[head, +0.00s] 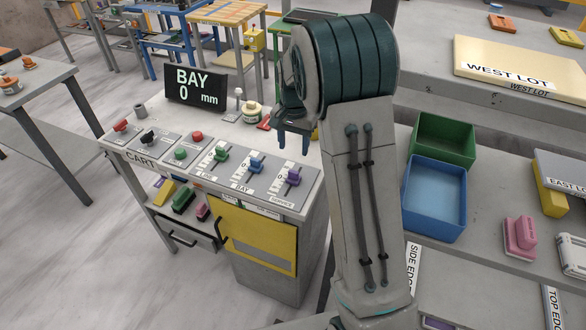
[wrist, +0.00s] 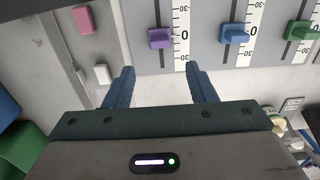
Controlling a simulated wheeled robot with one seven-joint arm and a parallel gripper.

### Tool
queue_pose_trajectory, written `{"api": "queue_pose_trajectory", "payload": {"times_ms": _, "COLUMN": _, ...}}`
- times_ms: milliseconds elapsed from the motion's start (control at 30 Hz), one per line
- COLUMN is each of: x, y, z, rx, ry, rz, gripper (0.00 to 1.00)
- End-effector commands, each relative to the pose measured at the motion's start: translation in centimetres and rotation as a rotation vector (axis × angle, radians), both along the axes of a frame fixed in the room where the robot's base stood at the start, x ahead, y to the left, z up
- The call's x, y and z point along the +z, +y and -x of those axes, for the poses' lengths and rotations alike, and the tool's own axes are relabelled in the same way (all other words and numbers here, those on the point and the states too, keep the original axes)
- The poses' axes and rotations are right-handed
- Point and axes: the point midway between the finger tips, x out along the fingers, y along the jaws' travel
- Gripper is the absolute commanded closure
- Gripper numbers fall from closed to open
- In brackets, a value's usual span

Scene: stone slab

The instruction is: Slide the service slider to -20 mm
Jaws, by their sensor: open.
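The service slider has a purple knob (head: 293,177) at the right end of the slider row on the cart's panel. In the wrist view the purple knob (wrist: 160,38) sits level with the 0 mark of its scale, with 30 marks toward both ends. My gripper (head: 294,142) hangs over the panel's back right part, its jaws open and empty. In the wrist view my gripper (wrist: 160,72) has its two fingers apart, with the purple knob ahead of the gap between them. No contact with the knob is visible.
A blue slider (head: 256,165) and a green slider (head: 221,154) stand left of the purple one. A display (head: 196,86) reads BAY 0 mm. A blue bin (head: 434,198) and green bin (head: 443,140) stand on the right bench.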

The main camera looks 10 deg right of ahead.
Motion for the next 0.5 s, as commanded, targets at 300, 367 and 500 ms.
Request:
{"api": "queue_pose_trajectory", "payload": {"times_ms": 300, "x": -6.8, "y": 0.0, "z": 0.1, "rx": 0.000, "ry": 0.006, "rz": -0.001, "gripper": 0.49}}
{"api": "queue_pose_trajectory", "payload": {"times_ms": 367, "x": -7.8, "y": 0.0, "z": 0.1, "rx": 0.000, "ry": 0.005, "rz": 0.000, "gripper": 0.49}}
{"api": "queue_pose_trajectory", "payload": {"times_ms": 500, "x": -9.5, "y": 0.0, "z": 0.1, "rx": 0.001, "ry": 0.003, "rz": -0.001, "gripper": 0.49}}
